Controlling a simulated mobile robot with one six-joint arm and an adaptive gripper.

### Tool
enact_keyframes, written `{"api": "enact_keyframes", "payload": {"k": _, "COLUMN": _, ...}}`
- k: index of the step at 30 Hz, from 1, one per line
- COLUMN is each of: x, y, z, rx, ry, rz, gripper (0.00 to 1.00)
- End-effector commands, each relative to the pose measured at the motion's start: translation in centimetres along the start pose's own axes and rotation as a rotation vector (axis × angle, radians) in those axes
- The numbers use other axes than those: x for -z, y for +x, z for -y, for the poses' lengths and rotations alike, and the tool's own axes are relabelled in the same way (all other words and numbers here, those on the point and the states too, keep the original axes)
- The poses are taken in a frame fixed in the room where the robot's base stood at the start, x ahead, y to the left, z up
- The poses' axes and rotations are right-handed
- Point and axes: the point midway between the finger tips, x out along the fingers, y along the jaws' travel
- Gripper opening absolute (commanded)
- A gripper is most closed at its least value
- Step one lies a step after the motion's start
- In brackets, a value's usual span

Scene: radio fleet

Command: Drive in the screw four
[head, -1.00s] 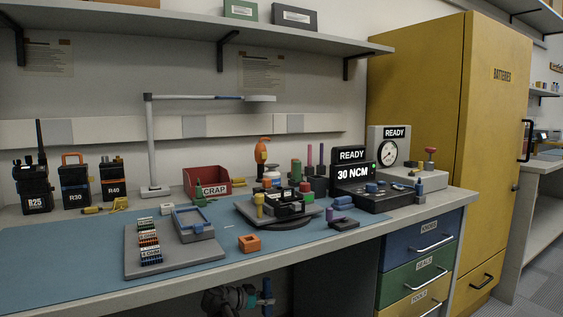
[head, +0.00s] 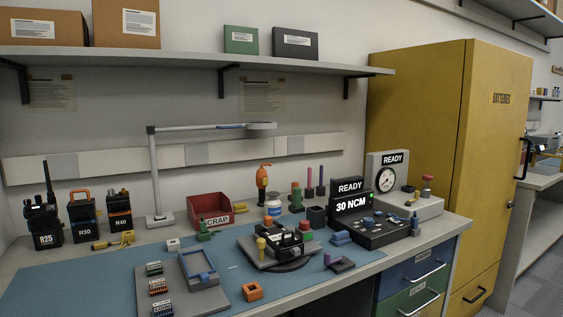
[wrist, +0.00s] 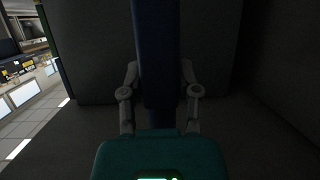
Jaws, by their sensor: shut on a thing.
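My gripper (wrist: 158,92) shows only in the wrist view, with its two grey fingers closed on either side of a dark blue upright tool (wrist: 158,50). A teal block (wrist: 160,150) with a glowing green strip fills the bottom of that view; I cannot tell whether it belongs to the tool. In the head view a black radio housing (head: 287,243) sits in a fixture on a round turntable (head: 292,266). Small screw racks (head: 154,269) stand on a grey tray at the left. Screw four cannot be made out.
The torque station (head: 350,205) reads READY and 30 NCM. A gauge unit (head: 387,178) also reads READY. A red scrap bin (head: 207,208) stands behind the mat, below a lamp (head: 155,175). An orange block (head: 252,291) lies near the bench front. The wrist view shows dark panels close around my gripper.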

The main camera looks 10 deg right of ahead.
Motion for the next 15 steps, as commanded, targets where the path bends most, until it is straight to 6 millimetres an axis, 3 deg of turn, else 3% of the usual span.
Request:
{"api": "enact_keyframes", "payload": {"k": 1, "x": 1.4, "y": -0.5, "z": 0.0, "rx": 0.000, "ry": 0.000, "rz": -0.001, "gripper": 0.00}}
{"api": "enact_keyframes", "payload": {"k": 6, "x": 2.8, "y": -1.0, "z": 0.0, "rx": 0.000, "ry": 0.000, "rz": 0.000, "gripper": 0.00}}
{"api": "enact_keyframes", "payload": {"k": 15, "x": 3.2, "y": -1.2, "z": 0.0, "rx": 0.000, "ry": 0.000, "rz": -0.001, "gripper": 0.00}}
